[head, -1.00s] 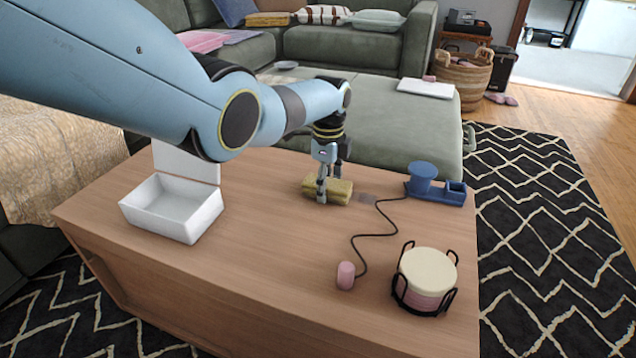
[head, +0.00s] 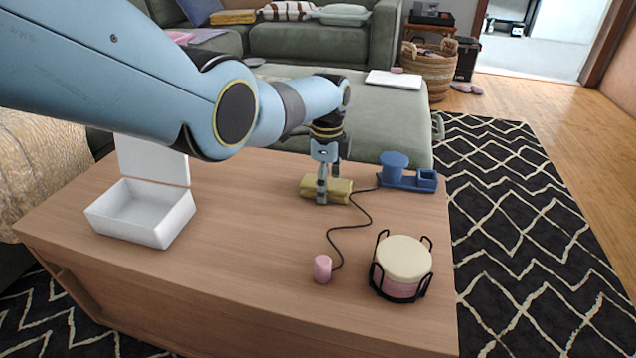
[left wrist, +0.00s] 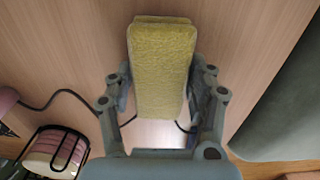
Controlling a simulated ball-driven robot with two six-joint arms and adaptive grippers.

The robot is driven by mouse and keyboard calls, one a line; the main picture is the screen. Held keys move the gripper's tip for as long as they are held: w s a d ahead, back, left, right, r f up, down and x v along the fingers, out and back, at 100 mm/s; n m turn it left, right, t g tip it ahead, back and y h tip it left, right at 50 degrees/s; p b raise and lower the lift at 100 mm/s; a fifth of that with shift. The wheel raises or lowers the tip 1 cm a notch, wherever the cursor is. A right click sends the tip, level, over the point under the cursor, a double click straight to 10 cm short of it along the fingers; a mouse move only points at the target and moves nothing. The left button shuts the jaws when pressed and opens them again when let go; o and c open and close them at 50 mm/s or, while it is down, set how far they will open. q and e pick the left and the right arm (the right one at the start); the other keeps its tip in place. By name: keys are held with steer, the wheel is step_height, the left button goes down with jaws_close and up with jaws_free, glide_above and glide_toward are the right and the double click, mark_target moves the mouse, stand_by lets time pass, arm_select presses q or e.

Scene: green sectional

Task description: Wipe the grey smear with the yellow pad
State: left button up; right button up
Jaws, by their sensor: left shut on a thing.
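The yellow pad (head: 340,190) lies on the wooden table (head: 250,240) near its far edge, or just above it. My left gripper (head: 329,184) is shut on the pad, one finger on each long side. The left wrist view shows the pad (left wrist: 162,70) between both fingers of the gripper (left wrist: 163,88). The grey smear does not show now; the pad and fingers may cover it. My right gripper is not in view.
A dark cord runs close by the pad's right end to a pink cylinder (head: 323,268). A blue holder (head: 395,172) stands right of the pad. A black rack with round coasters (head: 404,258) stands front right, an open white box (head: 140,215) at left. The table's middle is clear.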

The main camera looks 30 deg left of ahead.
mark_target(350, 199)
arm_select(q)
steer(key=shift+w+d+b, duration=0.2)
steer(key=shift+d, duration=0.75)
steer(key=shift+w+d+b, duration=0.15)
steer(key=shift+w+d, duration=0.1)
steer(key=shift+d, duration=0.65)
steer(key=shift+w+d+b, duration=0.2)
steer(key=shift+d, duration=0.75)
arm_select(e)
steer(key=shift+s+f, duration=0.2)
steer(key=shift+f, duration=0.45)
arm_select(q)
steer(key=shift+r+p, duration=2.1)
steer(key=shift+r, duration=0.85)
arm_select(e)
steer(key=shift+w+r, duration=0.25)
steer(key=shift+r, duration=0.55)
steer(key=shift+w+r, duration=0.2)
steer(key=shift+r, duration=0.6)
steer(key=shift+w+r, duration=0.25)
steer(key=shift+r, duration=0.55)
arm_select(q)
step_height(350, 199, up, 3)
steer(key=shift+r+p, duration=0.1)
steer(key=shift+p, duration=1)
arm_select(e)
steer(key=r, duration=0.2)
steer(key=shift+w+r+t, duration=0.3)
